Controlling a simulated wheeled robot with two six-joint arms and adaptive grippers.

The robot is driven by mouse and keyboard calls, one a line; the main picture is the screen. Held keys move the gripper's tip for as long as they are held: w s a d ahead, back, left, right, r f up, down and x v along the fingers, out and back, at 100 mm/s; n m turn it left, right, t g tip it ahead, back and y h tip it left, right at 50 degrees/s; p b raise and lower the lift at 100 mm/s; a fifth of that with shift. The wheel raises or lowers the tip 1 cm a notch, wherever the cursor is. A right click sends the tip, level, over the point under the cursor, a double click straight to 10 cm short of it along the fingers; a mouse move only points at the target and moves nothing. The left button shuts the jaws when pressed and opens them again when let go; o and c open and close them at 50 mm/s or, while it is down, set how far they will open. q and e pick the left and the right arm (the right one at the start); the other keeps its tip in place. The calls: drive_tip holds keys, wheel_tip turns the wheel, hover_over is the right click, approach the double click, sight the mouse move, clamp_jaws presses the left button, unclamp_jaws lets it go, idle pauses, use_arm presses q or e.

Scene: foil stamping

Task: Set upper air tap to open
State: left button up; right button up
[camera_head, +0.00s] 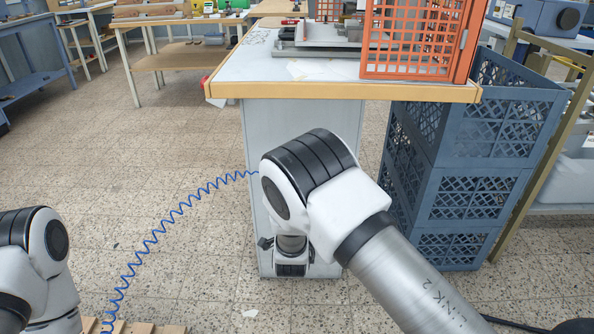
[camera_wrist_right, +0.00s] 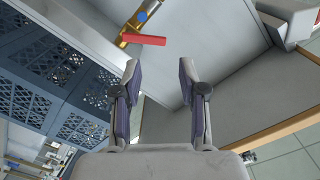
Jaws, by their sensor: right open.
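In the right wrist view, an air tap with a red lever (camera_wrist_right: 145,40) and a brass body (camera_wrist_right: 130,28) is mounted by a grey panel at the top. The lever lies nearly level in the picture, at an angle to the brass body. I cannot tell whether this is the upper tap. My right gripper (camera_wrist_right: 160,72) is open and empty, its fingertips just below the lever and apart from it in the picture. In the head view my right arm hides the gripper's fingers and the tap. My left gripper is out of view; only part of my left arm shows.
Blue crates (camera_head: 468,190) are stacked right of the grey cabinet (camera_head: 258,180). A coiled blue hose (camera_head: 180,212) runs from the cabinet to the lower left. The floor (camera_head: 140,160) at left is mostly clear.

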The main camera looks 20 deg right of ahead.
drive_tip(key=w+d+m+b, duration=0.1)
drive_tip(key=w+m+b, duration=0.1)
drive_tip(key=w+m, duration=0.2)
drive_tip(key=w+d+m+b, duration=0.2)
drive_tip(key=w+m, duration=0.2)
drive_tip(key=m, duration=0.5)
drive_tip(key=w+d+m+b, duration=0.1)
drive_tip(key=w+m+b, duration=0.1)
drive_tip(key=w+m, duration=0.2)
drive_tip(key=shift+d+m, duration=0.2)
drive_tip(key=shift+m, duration=1.3)
drive_tip(key=shift+r, duration=0.1)
clamp_jaws()
